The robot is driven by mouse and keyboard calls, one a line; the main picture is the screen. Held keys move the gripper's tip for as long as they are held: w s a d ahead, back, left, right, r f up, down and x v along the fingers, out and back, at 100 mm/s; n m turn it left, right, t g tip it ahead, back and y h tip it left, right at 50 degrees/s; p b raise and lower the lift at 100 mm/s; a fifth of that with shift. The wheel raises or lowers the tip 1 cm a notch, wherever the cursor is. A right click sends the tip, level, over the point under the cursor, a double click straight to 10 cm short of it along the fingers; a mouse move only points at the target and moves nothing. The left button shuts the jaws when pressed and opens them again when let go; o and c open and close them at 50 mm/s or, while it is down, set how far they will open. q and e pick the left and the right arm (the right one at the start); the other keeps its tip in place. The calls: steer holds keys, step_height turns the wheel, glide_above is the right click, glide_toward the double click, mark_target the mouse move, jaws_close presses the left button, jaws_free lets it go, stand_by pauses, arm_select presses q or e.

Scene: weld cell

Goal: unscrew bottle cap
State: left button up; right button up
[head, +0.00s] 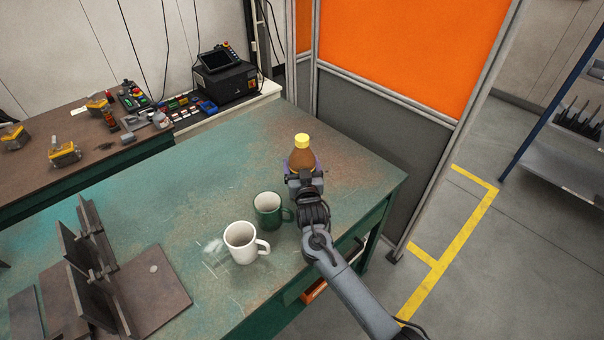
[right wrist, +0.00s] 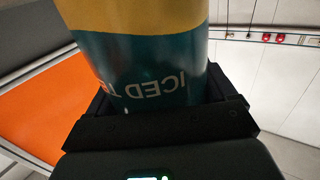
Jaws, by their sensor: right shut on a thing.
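A brown bottle (head: 301,158) with a yellow cap (head: 302,140) stands upright near the right part of the green table. The cap is on the bottle's neck. My right gripper (head: 302,178) is at the bottle's body, shut on it from the near side. In the right wrist view the bottle's teal and yellow label (right wrist: 150,65) with upside-down lettering fills the space between the dark jaws (right wrist: 165,115). The bottle's base is hidden behind my gripper and arm in the head view. My left gripper does not show.
A dark green mug (head: 267,212) and a white mug (head: 240,243) stand left of my right arm. Metal plates with upright fins (head: 85,262) lie at the left of the table (head: 190,190). An orange partition (head: 400,50) rises behind the table. The table's middle is clear.

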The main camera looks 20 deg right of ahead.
mark_target(301, 154)
steer(key=shift+r, duration=0.2)
steer(key=shift+r+p, duration=0.4)
steer(key=shift+r, duration=0.5)
step_height(301, 154, up, 2)
steer(key=shift+r+p, duration=0.25)
steer(key=shift+p, duration=0.2)
steer(key=s+d+r+p, duration=0.1)
steer(key=s+d+r, duration=0.1)
steer(key=d, duration=0.1)
steer(key=s+d+r+p, duration=0.1)
steer(key=s+d+r, duration=0.1)
steer(key=s+d, duration=0.1)
steer(key=s+d+r+p, duration=0.1)
steer(key=s+d+r, duration=0.1)
steer(key=d, duration=0.1)
steer(key=shift+s+r, duration=0.25)
steer(key=o, duration=0.7)
steer(key=shift+c, duration=0.2)
steer(key=shift+f, duration=0.1)
steer(key=c, duration=0.9)
